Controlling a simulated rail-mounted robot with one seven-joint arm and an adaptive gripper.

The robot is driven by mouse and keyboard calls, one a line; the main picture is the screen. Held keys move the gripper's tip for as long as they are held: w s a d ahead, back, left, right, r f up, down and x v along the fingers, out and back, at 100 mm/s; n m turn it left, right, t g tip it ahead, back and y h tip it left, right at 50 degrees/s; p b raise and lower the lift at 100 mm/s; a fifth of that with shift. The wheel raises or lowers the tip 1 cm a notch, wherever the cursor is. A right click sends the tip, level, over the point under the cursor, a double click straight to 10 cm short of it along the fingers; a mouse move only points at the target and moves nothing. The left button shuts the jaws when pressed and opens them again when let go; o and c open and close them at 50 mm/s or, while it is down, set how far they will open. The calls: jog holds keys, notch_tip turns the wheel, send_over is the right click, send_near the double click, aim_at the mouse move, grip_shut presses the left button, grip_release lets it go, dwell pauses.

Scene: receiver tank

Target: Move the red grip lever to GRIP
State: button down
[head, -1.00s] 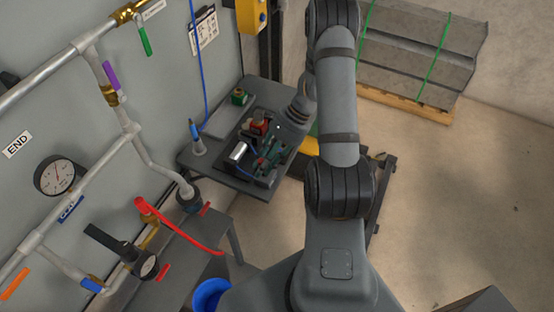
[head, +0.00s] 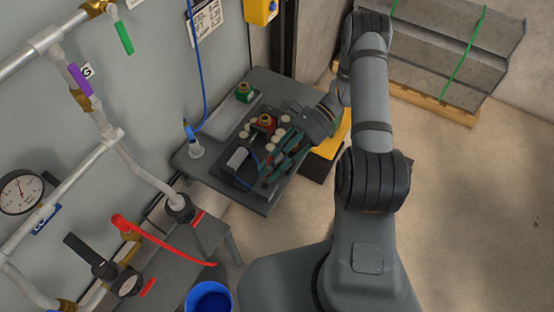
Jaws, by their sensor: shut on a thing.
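My gripper (head: 316,124) is at the right edge of a dark tray (head: 230,172) on a small grey table. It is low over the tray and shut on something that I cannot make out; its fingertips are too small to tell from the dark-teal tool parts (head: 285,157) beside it. A small red part (head: 265,122) with a brass-coloured top is in the tray, just left of the gripper. A long red lever (head: 172,247) is on the lower pipework at left, well apart from the gripper. No GRIP mark is readable, and I cannot tell which red part is the grip lever.
A green block (head: 244,92) and several pale round pieces are around the tray. Wall pipes carry a purple (head: 80,79), a green (head: 124,38) and a black handle. A blue bucket (head: 209,297) stands below. Strapped grey sheets (head: 450,50) lie behind; floor at right is clear.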

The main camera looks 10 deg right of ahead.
jog(key=shift+w, duration=0.1)
dwell(0.3)
jog(key=c, duration=1.4)
grip_release()
jog(key=shift+c, duration=0.2)
jog(key=v, duration=1.2)
jog(key=shift+d+f, duration=0.1)
jog(key=shift+f, duration=0.05)
